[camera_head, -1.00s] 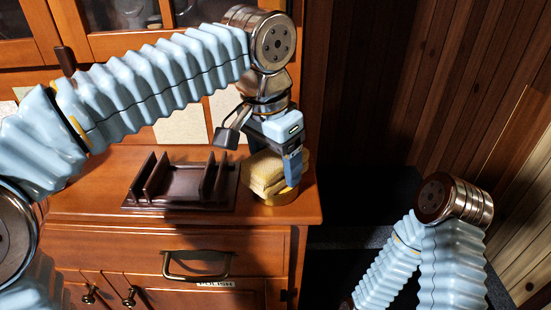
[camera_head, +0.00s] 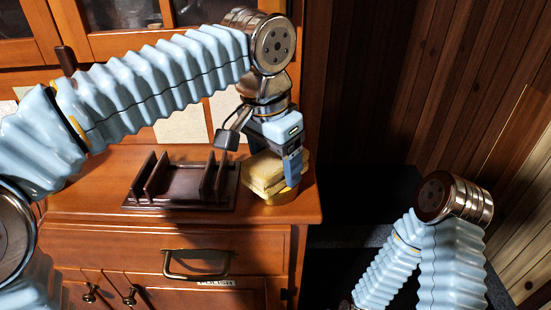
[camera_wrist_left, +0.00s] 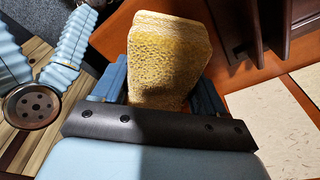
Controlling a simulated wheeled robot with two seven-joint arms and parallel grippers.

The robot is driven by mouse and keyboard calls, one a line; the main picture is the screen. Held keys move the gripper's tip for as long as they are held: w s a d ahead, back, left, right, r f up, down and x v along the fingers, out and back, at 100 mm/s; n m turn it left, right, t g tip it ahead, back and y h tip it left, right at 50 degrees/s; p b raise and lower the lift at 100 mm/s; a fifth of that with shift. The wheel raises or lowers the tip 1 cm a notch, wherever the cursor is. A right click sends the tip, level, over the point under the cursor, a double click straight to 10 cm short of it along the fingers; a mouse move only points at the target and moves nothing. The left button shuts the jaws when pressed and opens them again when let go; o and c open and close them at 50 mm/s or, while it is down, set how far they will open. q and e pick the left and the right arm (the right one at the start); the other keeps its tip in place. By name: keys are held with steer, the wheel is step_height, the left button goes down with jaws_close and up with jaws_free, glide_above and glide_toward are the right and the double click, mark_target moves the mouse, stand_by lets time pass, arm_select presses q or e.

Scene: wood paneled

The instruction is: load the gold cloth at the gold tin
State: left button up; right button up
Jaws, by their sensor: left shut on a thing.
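The gold cloth (camera_head: 262,173) is a folded yellow stack at the right end of the cabinet top. It also fills the middle of the left wrist view (camera_wrist_left: 168,62), between the two blue fingers. The gold tin (camera_head: 281,198) shows as a low gold rim directly under the cloth; most of it is hidden by the cloth and my fingers. My left gripper (camera_head: 279,172) points down over the tin and is shut on the cloth. I cannot tell whether the cloth touches the tin's bottom. My right gripper is out of view; only my right arm shows at the lower right.
A dark wooden rack (camera_head: 182,187) with upright dividers stands just left of the tin. A drawer with a brass handle (camera_head: 197,266) and a label reading POLISH (camera_head: 216,283) is below. Pale cards (camera_head: 181,126) stand behind. The cabinet top's right edge is close to the tin.

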mark_target(276, 156)
arm_select(q)
steer(key=shift+f, duration=0.1)
stand_by(0.3)
step_height(276, 156, up, 3)
steer(key=p, duration=0.2)
steer(key=shift+f+p, duration=0.15)
steer(key=shift+p, duration=0.2)
steer(key=shift+r, duration=2.2)
